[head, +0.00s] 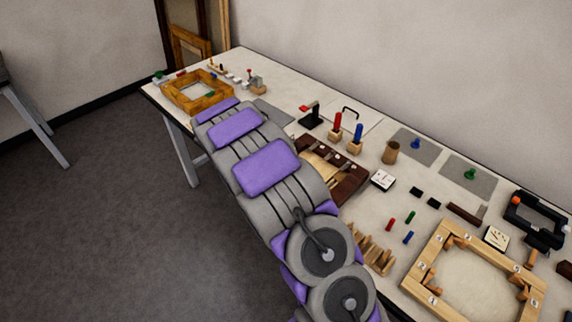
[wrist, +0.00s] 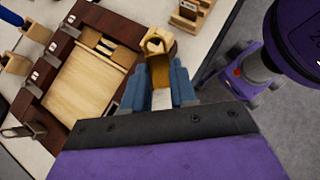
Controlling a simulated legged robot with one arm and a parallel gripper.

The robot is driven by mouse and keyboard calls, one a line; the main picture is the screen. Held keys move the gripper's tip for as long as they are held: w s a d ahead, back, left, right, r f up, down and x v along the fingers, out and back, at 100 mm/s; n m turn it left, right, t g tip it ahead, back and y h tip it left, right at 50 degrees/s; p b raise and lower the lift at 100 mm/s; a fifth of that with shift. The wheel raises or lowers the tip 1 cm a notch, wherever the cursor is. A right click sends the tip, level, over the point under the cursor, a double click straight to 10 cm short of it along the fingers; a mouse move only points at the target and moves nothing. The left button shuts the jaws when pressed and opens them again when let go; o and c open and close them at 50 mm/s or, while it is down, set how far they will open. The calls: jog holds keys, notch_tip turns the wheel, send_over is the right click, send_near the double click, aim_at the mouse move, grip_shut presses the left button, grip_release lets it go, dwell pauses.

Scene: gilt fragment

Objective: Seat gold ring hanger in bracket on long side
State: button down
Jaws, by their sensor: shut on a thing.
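My gripper (wrist: 160,82) shows blue fingers in the wrist view, shut on a tan-gold piece with a ring-like end (wrist: 157,43), which looks like the gold ring hanger. Its lower part is between the fingers. The dark brown frame (wrist: 52,78) lies left of the gripper, with a pale wood panel inside and small white labels along its bars. A grey metal loop (wrist: 22,131) sits at its lower left corner. I cannot tell which fitting is the bracket. In the head view the frame (head: 345,185) is partly hidden by my arm, and my gripper is hidden.
A slotted wooden rack (head: 372,250) stands beside my arm near the table's front edge. A pale numbered frame (head: 432,250) lies to the right. Red and blue pegs on blocks (head: 357,140) and a brown cup (head: 390,152) stand behind. A gilt frame (head: 172,90) lies far left.

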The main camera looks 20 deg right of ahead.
jog(key=w+r+n+t+h+b, duration=0.1)
jog(key=w+r+n+t+h, duration=0.2)
jog(key=w+n+t+h, duration=0.5)
jog(key=n+t, duration=0.2)
jog(key=t, duration=0.1)
jog(key=shift+h, duration=0.3)
jog(key=shift+f+b, duration=1.25)
jog(key=shift+f, duration=1.7)
jog(key=shift+d+f+b, duration=0.15)
jog(key=shift+f+b, duration=0.35)
jog(key=shift+f, duration=0.85)
jog(key=c, duration=0.8)
grip_release()
